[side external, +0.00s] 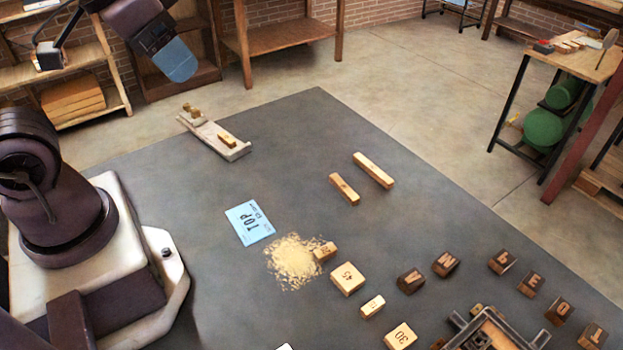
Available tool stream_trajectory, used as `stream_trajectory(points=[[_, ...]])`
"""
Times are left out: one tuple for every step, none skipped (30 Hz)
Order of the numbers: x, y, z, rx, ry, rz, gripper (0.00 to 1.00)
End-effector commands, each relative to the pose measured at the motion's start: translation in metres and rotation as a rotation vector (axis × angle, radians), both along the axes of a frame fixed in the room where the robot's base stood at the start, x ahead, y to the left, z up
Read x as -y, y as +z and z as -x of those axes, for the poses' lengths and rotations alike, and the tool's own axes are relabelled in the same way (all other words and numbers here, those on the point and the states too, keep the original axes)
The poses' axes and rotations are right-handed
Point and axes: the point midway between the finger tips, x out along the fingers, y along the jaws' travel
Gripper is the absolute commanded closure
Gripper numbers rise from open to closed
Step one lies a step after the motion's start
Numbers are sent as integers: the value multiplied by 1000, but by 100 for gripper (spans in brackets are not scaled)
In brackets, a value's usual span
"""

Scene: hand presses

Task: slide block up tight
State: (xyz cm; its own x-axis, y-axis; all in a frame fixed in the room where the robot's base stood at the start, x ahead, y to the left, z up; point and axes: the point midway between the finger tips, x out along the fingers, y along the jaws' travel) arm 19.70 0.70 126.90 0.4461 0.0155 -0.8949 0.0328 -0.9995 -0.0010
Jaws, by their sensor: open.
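My gripper (178,62) is at the upper left, raised well above the table and apart from every block. Its blue end is seen from the side and holds nothing that I can see. A pale narrow wooden board (208,134) lies at the table's far left, with a knobbed piece (190,109) at its far end. A small wooden block (227,140) lies on it near the front end, with a gap between the two. A metal frame (459,320) with wood pieces inside is cut off at the bottom right edge.
A blue card (249,223) lies beside a heap of sawdust (294,260), which a small block (325,252) touches. Two wooden bars (374,170) (344,188) lie mid-table. Numbered blocks (347,278) and dark letter blocks (446,264) spread at the right. The table's middle left is clear.

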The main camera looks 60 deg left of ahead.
Motion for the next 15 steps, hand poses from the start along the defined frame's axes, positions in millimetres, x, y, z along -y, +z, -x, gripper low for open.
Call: stream_trajectory(points=[[4, 5, 1, 24, -19, 0, 49], [5, 6, 1, 31, -26, -1, 49], [7, 7, 1, 33, -34, 0, 49], [7, 6, 1, 31, -36, 0, 49], [7, 6, 1, 30, -36, 0, 49], [6, 6, 1, 29, -30, 0, 49], [4, 6, 1, 28, -20, 0, 49], [1, 4, 0, 15, -5, 0, 49], [-4, -2, -1, -12, 20, 1, 49], [-8, -7, -3, -38, 39, 3, 49], [-13, -11, -5, -64, 63, 6, 49], [-21, -15, -10, -97, 98, 10, 49], [-27, -18, -14, -121, 128, 15, 49], [-35, -20, -20, -145, 158, 20, 49], [-47, -24, -28, -177, 201, 29, 49]])
